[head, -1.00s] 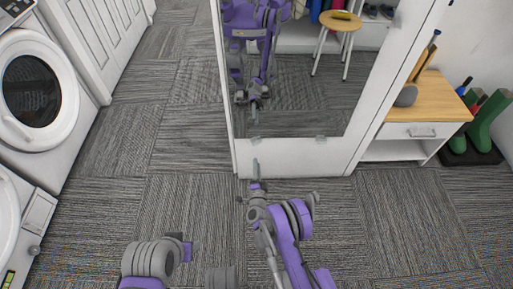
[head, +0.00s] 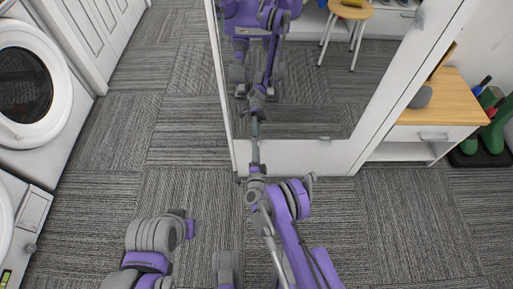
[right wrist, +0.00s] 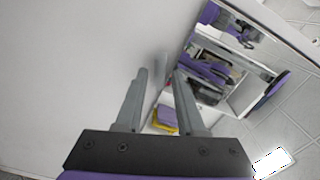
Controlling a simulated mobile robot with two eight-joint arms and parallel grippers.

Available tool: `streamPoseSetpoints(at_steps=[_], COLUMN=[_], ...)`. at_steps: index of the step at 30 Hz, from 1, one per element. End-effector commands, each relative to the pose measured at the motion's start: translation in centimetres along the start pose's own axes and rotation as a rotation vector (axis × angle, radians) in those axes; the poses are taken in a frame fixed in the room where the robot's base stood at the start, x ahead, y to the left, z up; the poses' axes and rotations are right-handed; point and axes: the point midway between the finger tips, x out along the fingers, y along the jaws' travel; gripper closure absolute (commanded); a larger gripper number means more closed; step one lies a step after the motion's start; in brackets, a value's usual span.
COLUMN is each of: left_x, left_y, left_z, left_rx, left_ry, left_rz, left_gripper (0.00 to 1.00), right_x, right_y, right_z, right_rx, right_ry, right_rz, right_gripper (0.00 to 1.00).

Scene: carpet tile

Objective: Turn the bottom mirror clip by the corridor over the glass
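The tall mirror (head: 300,95) is set in a white door frame (head: 300,156) and shows my reflection. A small grey clip (head: 325,139) sits on its bottom edge toward the right. The bottom clip on the corridor side, at the left, is hidden behind my right gripper in the head view. My right gripper (head: 255,138) reaches up to the mirror's bottom edge there. In the right wrist view its two grey fingers (right wrist: 160,74) are apart. A blurred pale grey shape (right wrist: 161,64) shows between their tips; I cannot tell whether it is the clip.
A washing machine (head: 25,85) stands at the left beside white corridor doors (head: 95,40). A wood-topped cabinet (head: 445,97) and green boots (head: 495,128) are at the right. The carpet (head: 185,150) left of the mirror is clear.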

Motion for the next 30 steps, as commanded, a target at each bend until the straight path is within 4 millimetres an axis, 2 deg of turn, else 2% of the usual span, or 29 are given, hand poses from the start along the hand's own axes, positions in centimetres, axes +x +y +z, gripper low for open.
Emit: streamPoseSetpoints(at_steps=[1, 6, 7, 22, 30], left_x=[0.00, 0.00, 0.00, -0.09, -0.55], left_y=[0.00, 0.00, 0.00, 0.00, 0.00], left_z=[0.00, 0.00, 0.00, -0.03, -0.11], left_rx=[0.000, 0.000, 0.000, 0.000, 0.000], left_ry=[0.000, 0.000, 0.000, 0.000, -0.001], left_rz=[0.000, 0.000, 0.000, 0.000, 0.000], left_gripper=[0.50, 0.50, 0.50, 0.50, 0.50], right_x=[0.00, 0.01, 0.01, 0.04, 0.05], right_y=[0.00, 0.01, 0.01, -0.01, -0.04], right_z=[-0.01, -0.02, -0.02, -0.05, -0.08], right_rx=[0.000, 0.000, 0.000, -0.024, -0.161], right_ry=[0.000, 0.000, 0.000, 0.000, 0.001], right_rz=[0.000, 0.000, 0.000, 0.000, 0.000], right_gripper=[0.68, 0.98, 1.00, 1.00, 1.00])
